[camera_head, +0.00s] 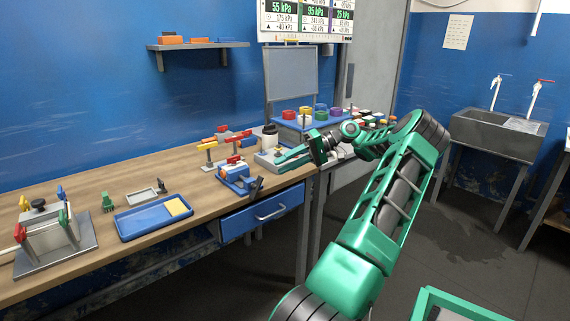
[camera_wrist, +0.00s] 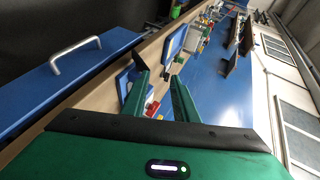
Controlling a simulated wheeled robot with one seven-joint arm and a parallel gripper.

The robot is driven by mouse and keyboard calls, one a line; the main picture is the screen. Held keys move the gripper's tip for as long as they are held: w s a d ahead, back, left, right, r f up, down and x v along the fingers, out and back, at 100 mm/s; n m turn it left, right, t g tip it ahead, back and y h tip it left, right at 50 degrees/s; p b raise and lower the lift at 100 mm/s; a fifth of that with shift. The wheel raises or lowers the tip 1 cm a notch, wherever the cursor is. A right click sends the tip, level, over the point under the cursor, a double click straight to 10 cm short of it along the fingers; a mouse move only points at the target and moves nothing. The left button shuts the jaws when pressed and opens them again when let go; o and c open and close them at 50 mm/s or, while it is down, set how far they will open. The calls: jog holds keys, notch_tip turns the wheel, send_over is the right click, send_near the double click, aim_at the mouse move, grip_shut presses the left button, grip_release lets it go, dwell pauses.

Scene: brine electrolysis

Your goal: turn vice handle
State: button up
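A small blue device with red parts (camera_head: 234,172), which looks like the vice, stands near the front edge of the wooden bench. A dark lever (camera_head: 257,187), likely its handle, sticks up at its front right. My gripper (camera_head: 281,160) is just to the right of it, over the bench, with its fingers pointing left. In the wrist view, my gripper (camera_wrist: 157,80) has its two green fingers apart, with nothing held between them. A dark flat piece (camera_wrist: 122,66) shows beside the left finger; I cannot tell for sure that it is the handle. Contact cannot be told.
The blue tray (camera_head: 152,222) and a metal fixture with coloured knobs (camera_head: 50,239) are further left on the bench (camera_head: 100,190). A blue drawer (camera_head: 262,214) hangs below the front edge. A white bottle (camera_head: 269,138) and blue rack (camera_head: 312,123) stand behind my gripper.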

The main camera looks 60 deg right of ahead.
jog(key=shift+s+d+r, duration=0.3)
jog(key=shift+d+r, duration=0.05)
dwell(0.3)
jog(key=v, duration=1)
jog(key=shift+s+d+r, duration=0.15)
jog(key=shift+s+d, duration=0.05)
jog(key=shift+d, duration=0.05)
jog(key=shift+c, duration=0.7)
